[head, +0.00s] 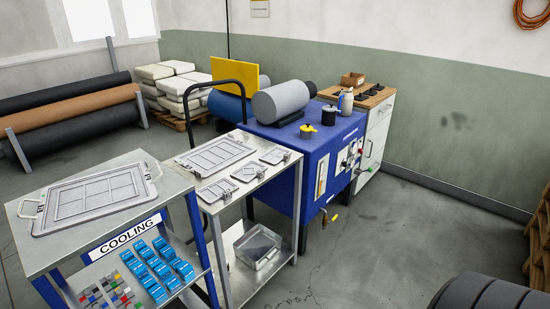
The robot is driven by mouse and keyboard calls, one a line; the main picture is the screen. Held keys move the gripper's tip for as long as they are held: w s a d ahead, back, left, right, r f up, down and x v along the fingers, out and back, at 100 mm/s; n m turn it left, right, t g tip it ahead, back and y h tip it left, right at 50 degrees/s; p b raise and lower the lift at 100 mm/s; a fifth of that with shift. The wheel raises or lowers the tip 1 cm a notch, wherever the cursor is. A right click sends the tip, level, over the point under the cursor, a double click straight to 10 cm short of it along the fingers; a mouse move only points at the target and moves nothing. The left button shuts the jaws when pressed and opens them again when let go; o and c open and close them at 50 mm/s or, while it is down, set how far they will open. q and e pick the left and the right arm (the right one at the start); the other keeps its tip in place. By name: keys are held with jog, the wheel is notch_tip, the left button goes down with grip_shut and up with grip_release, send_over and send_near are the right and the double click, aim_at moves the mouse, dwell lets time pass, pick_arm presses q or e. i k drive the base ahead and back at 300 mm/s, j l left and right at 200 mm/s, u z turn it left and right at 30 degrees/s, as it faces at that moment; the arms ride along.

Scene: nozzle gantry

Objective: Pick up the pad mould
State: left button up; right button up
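Several flat grey moulds with panelled faces are in the head view; I cannot tell which is the pad mould. A large mould with end handles (97,197) lies on the cooling table at the left. Another large mould (217,156) lies at the back of the metal cart. Three smaller moulds lie in front of and beside it: one at the front (217,190), one in the middle (248,172) and one at the right (275,155). All lie flat and apart from each other. Neither of my grippers is in view.
The cooling table (62,258) has blue and coloured pieces on its lower shelf. A blue machine (290,150) stands behind the cart. A black tyre (488,293) is at front right. Floor (390,245) between is clear.

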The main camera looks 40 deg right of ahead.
aim_at(277, 155)
jog(key=u, duration=3.1)
jog(key=z, duration=4.15)
jog(key=i+l, duration=0.6)
jog(key=l, duration=0.2)
jog(key=i+l+z, duration=0.1)
jog(key=i+l, duration=0.5)
jog(key=l, duration=0.2)
